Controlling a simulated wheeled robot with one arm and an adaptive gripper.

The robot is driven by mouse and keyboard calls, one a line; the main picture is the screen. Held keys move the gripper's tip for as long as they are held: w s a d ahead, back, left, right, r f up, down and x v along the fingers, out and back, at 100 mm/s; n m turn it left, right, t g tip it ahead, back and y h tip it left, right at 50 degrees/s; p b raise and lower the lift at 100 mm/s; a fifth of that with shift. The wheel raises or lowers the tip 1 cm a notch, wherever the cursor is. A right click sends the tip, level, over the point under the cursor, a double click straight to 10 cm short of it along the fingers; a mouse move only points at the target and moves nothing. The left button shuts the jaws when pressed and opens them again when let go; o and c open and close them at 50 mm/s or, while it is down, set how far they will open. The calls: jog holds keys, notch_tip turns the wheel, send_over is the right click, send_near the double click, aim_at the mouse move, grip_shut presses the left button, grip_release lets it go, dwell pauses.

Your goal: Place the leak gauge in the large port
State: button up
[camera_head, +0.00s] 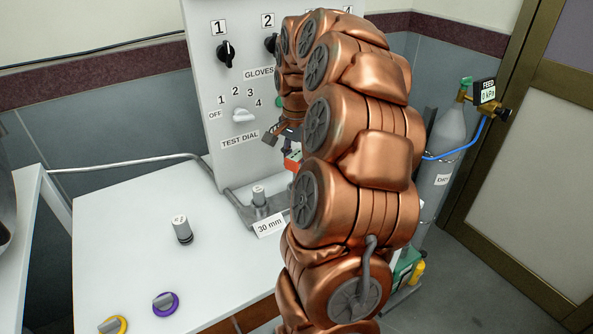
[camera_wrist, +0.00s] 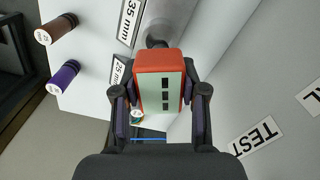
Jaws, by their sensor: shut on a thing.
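A boxy orange-red device with a pale face and dark display marks, apparently the leak gauge (camera_wrist: 160,62), is between the two fingers of my gripper (camera_wrist: 160,95) in the wrist view. My gripper is shut on its sides. In the head view a bit of the orange-red gauge (camera_head: 293,161) shows beside my copper arm, close to the grey panel. In the wrist view the gauge's far end is near a grey round fitting by the "35 mm" label (camera_wrist: 129,20). I cannot tell whether they touch, or which opening is the large port.
Another plug (camera_head: 182,231), a purple-ringed piece (camera_head: 166,303) and a yellow-ringed piece (camera_head: 113,325) are on the white table (camera_head: 120,235). The panel (camera_head: 205,85) carries dials. A gas cylinder (camera_head: 437,170) stands right.

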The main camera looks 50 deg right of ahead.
aim_at(296, 172)
jog(key=shift+f+p, duration=0.35)
jog(key=shift+f, duration=1.35)
jog(key=shift+f, duration=0.1)
jog(key=shift+f, duration=0.15)
jog(key=o, duration=1.3)
jog(key=shift+a, duration=0.1)
jog(key=shift+c, duration=0.2)
jog(key=shift+r+b, duration=0.7)
jog(key=shift+r, duration=5.55)
